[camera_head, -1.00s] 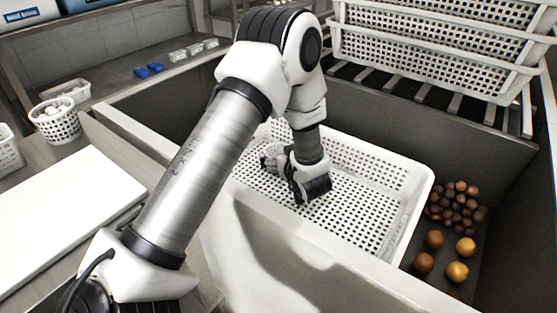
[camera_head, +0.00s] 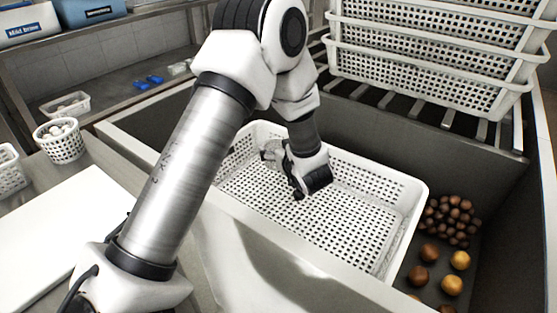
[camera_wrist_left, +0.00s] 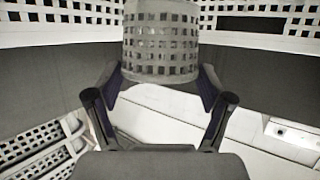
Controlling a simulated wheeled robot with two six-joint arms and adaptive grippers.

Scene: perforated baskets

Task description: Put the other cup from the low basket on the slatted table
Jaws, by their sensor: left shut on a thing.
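My left gripper (camera_head: 284,168) is over the left part of the low white perforated basket (camera_head: 405,215), which lies in the deep grey basin. In the left wrist view, its two fingers (camera_wrist_left: 160,88) are shut on a pale perforated cup (camera_wrist_left: 160,42), one finger at each side of its wall. In the head view my wrist and fingers mostly hide the cup. The basket's visible floor is otherwise bare. The dark slatted table (camera_head: 372,88) stands behind the basin at the back right. My right gripper is not in view.
Stacked white baskets (camera_head: 430,65) stand on the slatted table, leaving slats bare at the front. Brown and yellow balls (camera_head: 450,225) lie right of the low basket. A white perforated container (camera_head: 60,148) and a white board (camera_head: 65,205) are on the left counter.

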